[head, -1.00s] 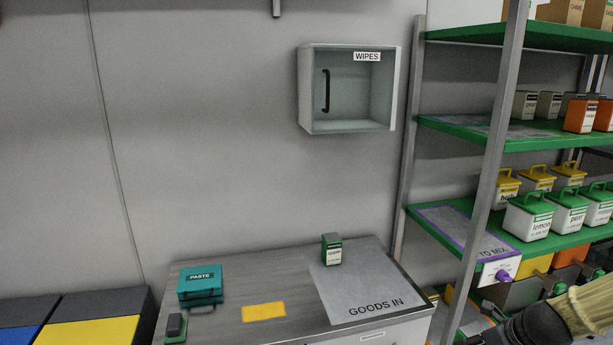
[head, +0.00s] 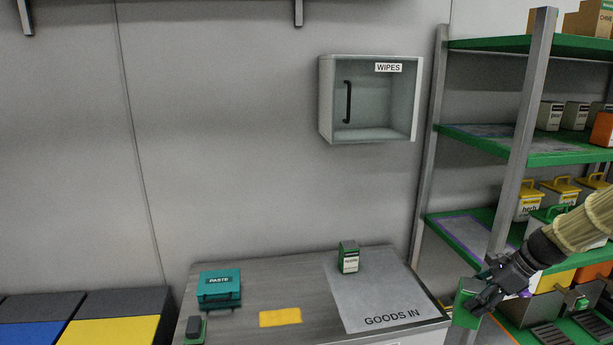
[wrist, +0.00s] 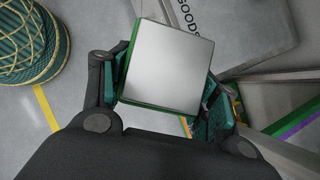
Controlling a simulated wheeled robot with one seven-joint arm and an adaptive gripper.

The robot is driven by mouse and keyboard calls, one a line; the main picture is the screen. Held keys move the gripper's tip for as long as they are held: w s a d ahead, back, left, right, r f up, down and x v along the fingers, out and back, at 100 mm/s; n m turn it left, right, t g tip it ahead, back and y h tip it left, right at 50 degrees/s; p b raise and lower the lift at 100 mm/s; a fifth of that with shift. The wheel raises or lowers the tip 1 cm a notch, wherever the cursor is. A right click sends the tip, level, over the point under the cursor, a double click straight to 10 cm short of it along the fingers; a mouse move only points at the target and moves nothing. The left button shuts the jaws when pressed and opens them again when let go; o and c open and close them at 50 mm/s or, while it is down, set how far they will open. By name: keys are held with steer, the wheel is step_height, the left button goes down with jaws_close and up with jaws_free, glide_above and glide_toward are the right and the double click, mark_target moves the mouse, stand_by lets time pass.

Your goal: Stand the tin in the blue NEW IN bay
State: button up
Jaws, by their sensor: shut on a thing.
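My gripper (head: 482,291) is at the right in the head view, in front of the green shelf rack and right of the GOODS IN bench. It is shut on a tin (head: 466,303), whose green side shows in the head view. In the wrist view the tin (wrist: 166,65) shows a plain silver face with green edges between the two fingers (wrist: 166,95). Any label on it is hidden. A blue panel (head: 22,332) shows at the lower left of the head view, cut off by the frame. No NEW IN lettering is readable.
The bench (head: 250,290) bears a teal PASTE box (head: 219,288), a yellow patch (head: 280,317) and a green-and-white tin (head: 348,258) on the grey GOODS IN area (head: 385,295). A rack post (head: 515,150) stands near my arm. A WIPES cabinet (head: 368,100) hangs on the wall.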

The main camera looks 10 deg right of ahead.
steer(key=w+a+r+n+g+p, duration=0.2)
steer(key=w+a+r+n+g, duration=0.25)
steer(key=w+n, duration=0.25)
steer(key=w+a+r+n+g+h+p, duration=0.25)
steer(key=a+n, duration=0.35)
steer(key=a, duration=0.3)
steer(key=w+a+r+n+g+h+p, duration=0.1)
steer(key=w+a+r+n, duration=0.3)
steer(key=a, duration=0.6)
steer(key=a+r+n+g+h+p, duration=0.1)
steer(key=a+r+n+g+h, duration=0.1)
steer(key=a+n, duration=0.6)
steer(key=s+r+x, duration=0.1)
steer(key=s+x, duration=0.1)
steer(key=x, duration=1.3)
steer(key=s+a+r+x, duration=0.1)
steer(key=s+x, duration=0.1)
steer(key=x, duration=1.4)
steer(key=shift+s+m, duration=0.3)
steer(key=shift+s, duration=0.05)
steer(key=shift+r, duration=0.2)
